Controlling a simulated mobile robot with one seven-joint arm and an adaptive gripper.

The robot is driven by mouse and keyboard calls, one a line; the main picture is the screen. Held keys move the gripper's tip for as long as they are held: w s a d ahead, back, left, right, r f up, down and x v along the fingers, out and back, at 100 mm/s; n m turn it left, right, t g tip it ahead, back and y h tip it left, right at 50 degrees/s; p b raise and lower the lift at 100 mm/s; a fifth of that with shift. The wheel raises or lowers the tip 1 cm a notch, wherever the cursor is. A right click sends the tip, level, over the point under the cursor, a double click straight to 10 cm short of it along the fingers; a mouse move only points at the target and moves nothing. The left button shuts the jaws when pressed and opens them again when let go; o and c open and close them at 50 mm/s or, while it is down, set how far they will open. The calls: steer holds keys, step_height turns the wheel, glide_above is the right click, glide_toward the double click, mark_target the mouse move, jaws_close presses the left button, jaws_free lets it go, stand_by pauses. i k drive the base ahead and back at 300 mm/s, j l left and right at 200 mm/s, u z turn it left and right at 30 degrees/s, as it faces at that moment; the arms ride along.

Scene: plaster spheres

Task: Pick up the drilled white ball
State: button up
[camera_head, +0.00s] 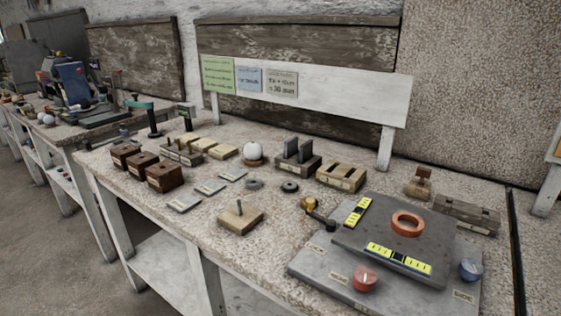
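A white ball (252,150) sits on a small brown stand near the back middle of the speckled bench (190,222). It is small in the view, and I cannot make out a drilled hole in it. Nothing touches it from above. My gripper is not in view. A pale wooden block (240,219) with a thin upright peg stands nearer the front edge.
Dark slotted blocks (297,163) stand right of the ball, and light blocks (222,152) left of it. Brown boxes (165,177) stand at the left.

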mark_target(254, 151)
steer(key=j+z, duration=0.25)
steer(key=z, duration=0.25)
steer(key=j+z, duration=0.25)
steer(key=z, duration=0.2)
steer(key=k+j+z, duration=0.15)
steer(key=j, duration=0.2)
steer(key=j+z, duration=0.15)
steer(key=j, duration=0.25)
steer(key=k+j+z, duration=0.15)
steer(key=j, duration=0.2)
steer(key=i+j, duration=0.1)
steer(key=j, duration=0.35)
steer(key=i+j, duration=0.1)
steer(key=j, duration=0.35)
steer(key=i, duration=0.95)
steer(key=z, duration=0.05)
